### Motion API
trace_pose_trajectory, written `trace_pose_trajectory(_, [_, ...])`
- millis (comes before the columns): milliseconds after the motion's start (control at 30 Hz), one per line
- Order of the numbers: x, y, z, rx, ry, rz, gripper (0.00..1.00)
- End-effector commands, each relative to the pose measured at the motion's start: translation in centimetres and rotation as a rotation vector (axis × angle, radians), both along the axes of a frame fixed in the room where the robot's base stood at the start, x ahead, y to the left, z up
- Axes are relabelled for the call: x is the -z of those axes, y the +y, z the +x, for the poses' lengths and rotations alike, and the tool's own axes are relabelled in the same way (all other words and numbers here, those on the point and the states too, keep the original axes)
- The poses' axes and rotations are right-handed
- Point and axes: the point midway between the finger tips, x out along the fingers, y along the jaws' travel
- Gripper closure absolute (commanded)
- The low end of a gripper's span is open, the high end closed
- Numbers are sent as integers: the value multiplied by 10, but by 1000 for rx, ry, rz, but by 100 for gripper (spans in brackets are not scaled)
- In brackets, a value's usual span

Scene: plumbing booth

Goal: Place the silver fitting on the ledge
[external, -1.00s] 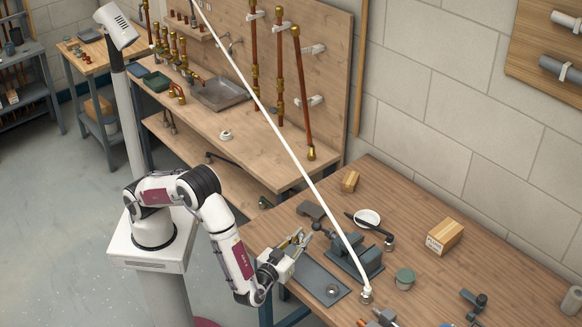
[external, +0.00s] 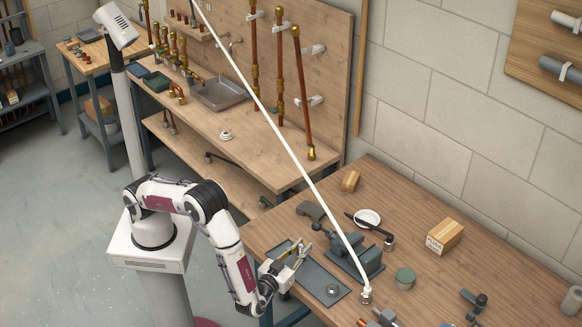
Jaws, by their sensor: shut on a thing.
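My gripper (external: 298,252) is over the left part of the dark grey tray (external: 308,273) on the near workbench. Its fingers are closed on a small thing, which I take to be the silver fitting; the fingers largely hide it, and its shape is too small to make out. A round metallic ring (external: 332,290) lies apart from the gripper, near the tray's right end. Which surface is the ledge is not clear; a small wooden shelf (external: 188,30) holding small parts is on the far board.
A dark vise-like block (external: 355,262) stands right of the tray, with a long white pipe (external: 290,150) slanting above it. A dark tool (external: 312,210), a white dish (external: 367,217), a wooden block (external: 445,236) and a green tin (external: 405,279) are nearby. The bench's right side is partly clear.

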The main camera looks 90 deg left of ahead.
Motion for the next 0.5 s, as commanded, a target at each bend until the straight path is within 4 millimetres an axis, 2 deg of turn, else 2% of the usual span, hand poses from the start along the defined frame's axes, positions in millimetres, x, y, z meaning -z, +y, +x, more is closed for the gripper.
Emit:
trace_pose_trajectory(233, [25, 0, 0, 0, 0, 1, 100])
trace_pose_trajectory(500, [32, 0, 0, 0, -1, 0, 100])
